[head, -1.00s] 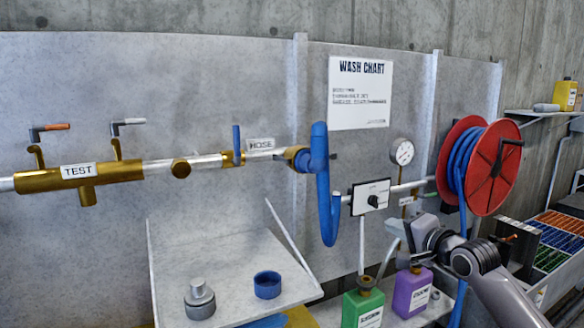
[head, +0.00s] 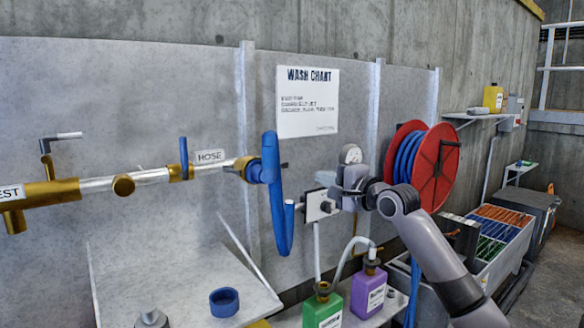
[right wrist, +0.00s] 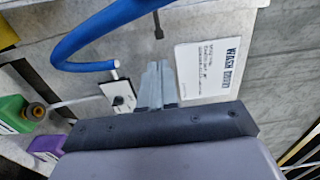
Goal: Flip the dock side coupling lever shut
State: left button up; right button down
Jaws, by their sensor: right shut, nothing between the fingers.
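The brass coupling (head: 246,168) sits at the right end of the wall pipe, with the blue hose (head: 270,160) joined to it. A small dark lever (head: 284,165) sticks out to the right of the coupling. A dark lever (right wrist: 157,27) also shows at the top of the right wrist view, beyond the fingertips. I cannot tell clearly which side's lever it is or how far it is turned. My right gripper (head: 336,192) is shut and empty, to the right of the hose and apart from the lever. Its fingers show in the wrist view (right wrist: 155,80). My left gripper is out of view.
A selector box (head: 318,204) and a gauge (head: 350,154) are close to my right gripper. The red hose reel (head: 437,168) stands behind my right arm. Green (head: 322,309) and purple (head: 368,290) bottles stand below. A metal shelf (head: 170,280) juts out at lower left.

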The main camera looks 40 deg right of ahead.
jog(key=p, duration=0.3)
send_near(286, 165)
jog(key=w, duration=0.5)
jog(key=shift+d+r, duration=0.15)
jog(key=shift+r, duration=0.05)
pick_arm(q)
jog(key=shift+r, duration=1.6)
pick_arm(e)
jog(key=shift+w+d+f, duration=0.1)
jog(key=shift+w+f, duration=0.05)
jog(key=shift+w, duration=0.8)
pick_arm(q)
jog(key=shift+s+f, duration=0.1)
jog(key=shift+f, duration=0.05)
